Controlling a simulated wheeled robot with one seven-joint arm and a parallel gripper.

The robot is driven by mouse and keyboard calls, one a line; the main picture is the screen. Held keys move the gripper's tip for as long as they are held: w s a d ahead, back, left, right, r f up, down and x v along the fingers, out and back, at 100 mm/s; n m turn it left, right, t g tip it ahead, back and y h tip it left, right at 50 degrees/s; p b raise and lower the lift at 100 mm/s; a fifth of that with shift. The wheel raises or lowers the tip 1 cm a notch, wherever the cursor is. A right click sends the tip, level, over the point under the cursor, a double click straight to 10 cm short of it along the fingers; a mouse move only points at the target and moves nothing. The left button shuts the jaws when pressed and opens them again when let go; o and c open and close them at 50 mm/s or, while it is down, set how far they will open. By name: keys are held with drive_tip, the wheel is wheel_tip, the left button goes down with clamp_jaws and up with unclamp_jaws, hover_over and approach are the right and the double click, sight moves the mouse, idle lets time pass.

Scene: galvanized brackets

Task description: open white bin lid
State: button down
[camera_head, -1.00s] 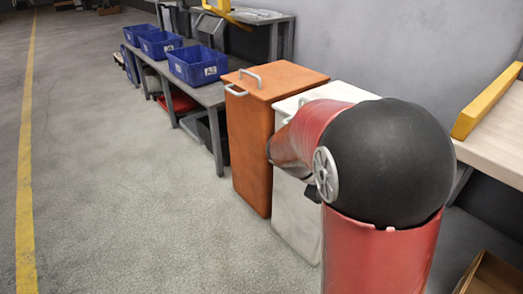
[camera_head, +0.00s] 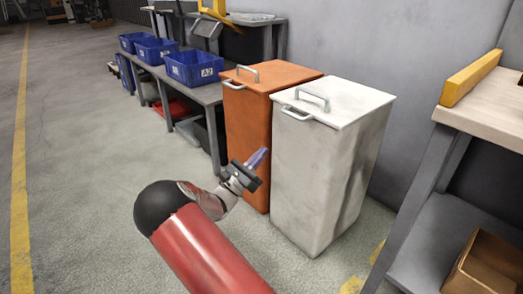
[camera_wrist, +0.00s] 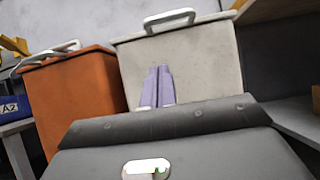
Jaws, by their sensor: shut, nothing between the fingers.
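The white bin (camera_head: 322,180) stands upright against the wall, with its lid (camera_head: 340,101) closed. A handle (camera_head: 312,98) sits on top of the lid, and a front handle (camera_head: 298,117) sticks out from the lid's front edge. My gripper (camera_head: 258,157) is in front of the bin's front left side, below the front handle and apart from it. In the wrist view the white bin (camera_wrist: 205,75) fills the middle, with its front handle (camera_wrist: 169,18) above my fingers (camera_wrist: 160,84). The fingers are together and empty, pointing toward the bin's front.
An orange bin (camera_head: 250,140) with a closed lid stands close to the white bin's left. A bench with blue boxes (camera_head: 194,68) lies farther left. A wooden-topped table (camera_head: 490,122) stands at the right, with a cardboard box (camera_head: 487,268) below. The floor in front is free.

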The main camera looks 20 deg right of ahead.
drive_tip(key=w+d+r+b, duration=0.1)
drive_tip(key=w+d+r, duration=0.1)
drive_tip(key=d+r, duration=0.5)
drive_tip(key=shift+w+r, duration=0.2)
drive_tip(key=shift+r, duration=0.4)
drive_tip(key=shift+r, duration=0.1)
